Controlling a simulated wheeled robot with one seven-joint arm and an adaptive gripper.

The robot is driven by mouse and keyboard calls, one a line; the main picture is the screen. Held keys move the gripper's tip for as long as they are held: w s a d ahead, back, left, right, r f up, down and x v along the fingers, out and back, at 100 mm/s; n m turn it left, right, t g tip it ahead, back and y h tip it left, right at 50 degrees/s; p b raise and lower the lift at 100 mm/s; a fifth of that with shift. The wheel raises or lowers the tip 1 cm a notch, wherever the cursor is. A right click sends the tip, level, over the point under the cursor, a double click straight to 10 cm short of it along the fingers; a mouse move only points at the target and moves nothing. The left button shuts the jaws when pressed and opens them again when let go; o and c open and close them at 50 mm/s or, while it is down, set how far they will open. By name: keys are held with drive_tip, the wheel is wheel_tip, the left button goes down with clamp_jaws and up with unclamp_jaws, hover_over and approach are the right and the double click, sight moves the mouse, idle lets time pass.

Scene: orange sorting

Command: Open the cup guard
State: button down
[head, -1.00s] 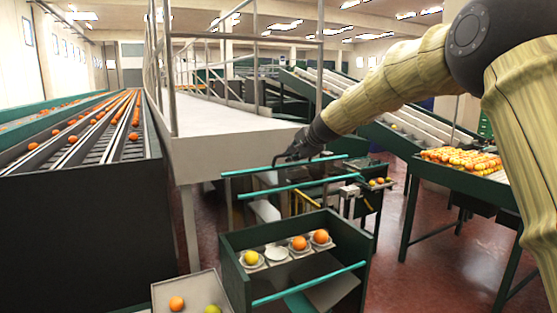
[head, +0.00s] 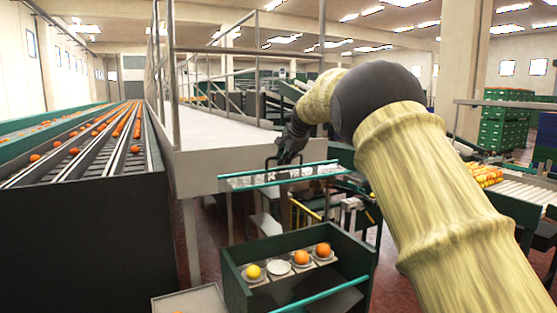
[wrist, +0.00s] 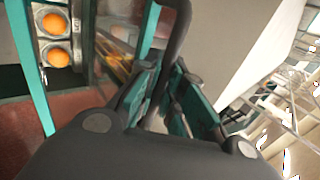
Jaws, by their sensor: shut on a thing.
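The cup guard (head: 240,182) is a see-through panel between two teal bars. It stands raised above and behind the dark green cup box and looks nearly edge-on in the head view. My gripper (head: 285,156) is at the guard's far side, shut on its dark handle. In the wrist view, the handle (wrist: 178,28) runs between the teal-padded fingers of my gripper (wrist: 165,97). Below the guard, a row of cups holds a yellow fruit (head: 253,272) and two oranges (head: 301,258). One white cup (head: 279,268) is empty.
A white walkway (head: 215,135) with a metal railing lies behind the guard, close to my gripper. Conveyor lanes with oranges (head: 110,125) run along the left. A pale tray (head: 190,302) stands at the front. Green crates (head: 505,125) are stacked at the right.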

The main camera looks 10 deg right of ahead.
idle(0.4)
drive_tip(key=c, duration=1.5)
unclamp_jaws()
drive_tip(key=shift+w+f, duration=0.1)
drive_tip(key=shift+w, duration=0.05)
drive_tip(key=shift+c, duration=0.2)
drive_tip(key=v, duration=1.2)
